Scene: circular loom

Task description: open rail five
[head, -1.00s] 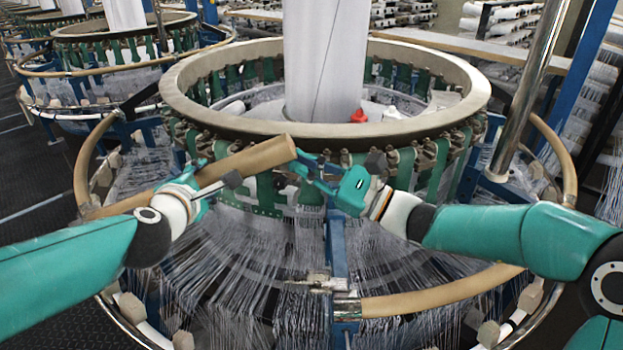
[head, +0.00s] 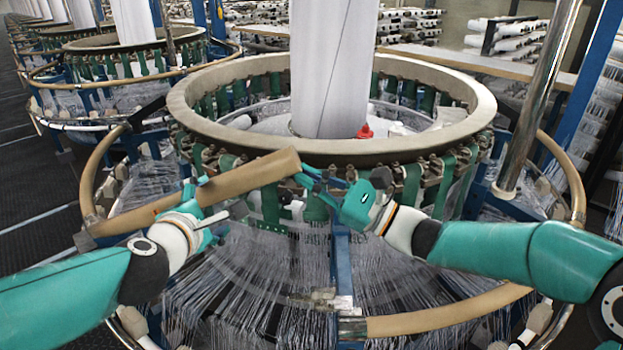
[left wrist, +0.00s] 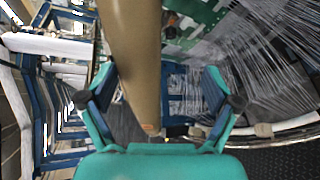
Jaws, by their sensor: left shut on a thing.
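A tan curved rail section (head: 235,182) stands swung up across the front left of the loom. Its right end is free, apart from the lower tan rail section (head: 440,318). My left gripper (head: 205,203) is shut on the raised rail towards its left part. In the left wrist view the rail (left wrist: 130,55) runs between the two fingers, nearer the left one. My right gripper (head: 315,185) has its fingers spread and empty, just right of the rail's free end. I cannot tell if it touches the rail. No rail number is legible.
The loom's round metal ring (head: 335,150) lies close behind both grippers, with green straps under it. Fine white threads (head: 260,270) fan out below. A blue post (head: 341,255) stands at front centre. A steel pole (head: 540,100) rises at right. Dark floor (head: 35,190) is clear at left.

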